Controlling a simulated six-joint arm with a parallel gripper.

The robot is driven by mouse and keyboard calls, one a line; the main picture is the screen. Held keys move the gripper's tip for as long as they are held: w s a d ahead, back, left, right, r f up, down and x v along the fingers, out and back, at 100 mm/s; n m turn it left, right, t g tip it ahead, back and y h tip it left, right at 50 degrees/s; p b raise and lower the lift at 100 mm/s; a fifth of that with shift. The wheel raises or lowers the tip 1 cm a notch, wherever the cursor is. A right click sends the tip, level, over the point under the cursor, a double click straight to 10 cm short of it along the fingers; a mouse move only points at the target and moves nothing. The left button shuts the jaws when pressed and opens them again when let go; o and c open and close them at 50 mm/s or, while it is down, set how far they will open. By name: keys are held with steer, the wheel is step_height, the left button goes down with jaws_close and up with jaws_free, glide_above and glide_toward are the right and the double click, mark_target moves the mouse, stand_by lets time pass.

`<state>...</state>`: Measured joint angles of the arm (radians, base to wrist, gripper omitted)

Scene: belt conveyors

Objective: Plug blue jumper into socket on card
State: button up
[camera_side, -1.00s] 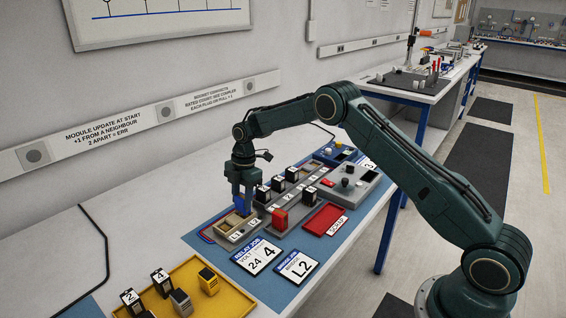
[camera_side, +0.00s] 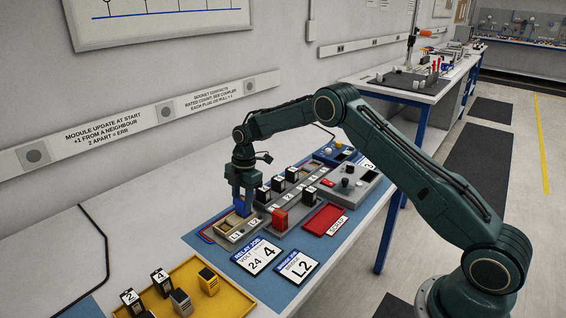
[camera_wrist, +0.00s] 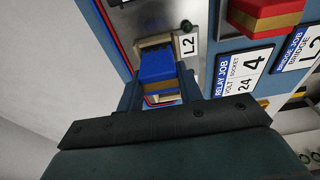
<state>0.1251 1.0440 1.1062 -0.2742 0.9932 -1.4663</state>
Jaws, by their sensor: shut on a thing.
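In the wrist view the blue jumper (camera_wrist: 157,66), with a tan lower band, sits between my two fingers (camera_wrist: 158,92). It is at the light socket beside the L2 label (camera_wrist: 187,45). Whether it is fully seated or just above the socket cannot be told. The socket block (camera_side: 232,226) carries L1 and L2 labels at its front. The bridge job card (camera_side: 296,267) reads L2.
Several black modules (camera_side: 277,183) stand on the grey rail just right of my gripper. A red block (camera_side: 280,220) and a red scrap tray (camera_side: 325,219) lie nearer the front. The relay job card (camera_side: 258,256) lies in front. A yellow tray (camera_side: 215,304) holds spare modules at lower left.

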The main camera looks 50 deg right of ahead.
steer(key=shift+f, duration=0.45)
stand_by(0.6)
steer(key=o, duration=1.5)
steer(key=shift+c, duration=0.2)
steer(key=shift+r, duration=0.15)
steer(key=shift+r, duration=3.65)
